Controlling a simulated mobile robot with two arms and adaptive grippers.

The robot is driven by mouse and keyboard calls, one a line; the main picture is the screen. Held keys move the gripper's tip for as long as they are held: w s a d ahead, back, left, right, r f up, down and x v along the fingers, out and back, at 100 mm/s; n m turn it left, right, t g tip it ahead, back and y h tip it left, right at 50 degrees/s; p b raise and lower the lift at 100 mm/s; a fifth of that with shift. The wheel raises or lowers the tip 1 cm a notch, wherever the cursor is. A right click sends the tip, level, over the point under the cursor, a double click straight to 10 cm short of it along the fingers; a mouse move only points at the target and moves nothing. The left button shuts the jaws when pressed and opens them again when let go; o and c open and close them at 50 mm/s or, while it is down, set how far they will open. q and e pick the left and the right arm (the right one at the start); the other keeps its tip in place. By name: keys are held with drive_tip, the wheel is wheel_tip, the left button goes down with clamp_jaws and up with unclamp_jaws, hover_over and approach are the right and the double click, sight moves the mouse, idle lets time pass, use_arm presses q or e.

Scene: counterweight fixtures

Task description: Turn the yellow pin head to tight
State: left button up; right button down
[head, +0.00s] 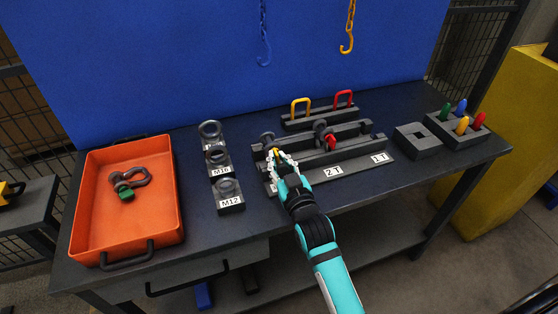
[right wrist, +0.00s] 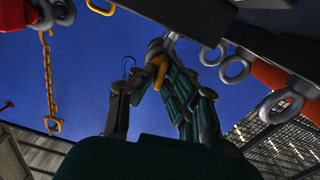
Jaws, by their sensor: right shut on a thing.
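The yellow pin head (head: 277,153) is mostly covered by my right gripper in the head view. In the right wrist view the yellow pin head (right wrist: 160,71) sits between the fingers, below a grey shackle part. My right gripper (head: 279,161) is shut on it at the left end of the dark fixture rack (head: 352,157); it also shows in the right wrist view (right wrist: 152,88). A grey shackle (head: 267,138) stands just behind the fingers. How far the pin is screwed in cannot be seen. My left gripper is out of view.
A red-pinned shackle (head: 331,142) stands to the right on the rack. Dark eye-bolt blocks (head: 229,203) and an orange tray (head: 90,225) with a green-pinned shackle (head: 125,190) lie left. A square-holed block (head: 417,141) and peg block (head: 443,127) stand right.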

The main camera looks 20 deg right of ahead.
drive_tip(key=shift+r+m+p, duration=0.2)
drive_tip(key=shift+m+p, duration=0.4)
drive_tip(key=shift+p, duration=0.4)
drive_tip(key=shift+f, duration=0.25)
drive_tip(key=c, duration=1.4)
unclamp_jaws()
drive_tip(key=s, duration=1.2)
drive_tip(key=shift+d, duration=0.2)
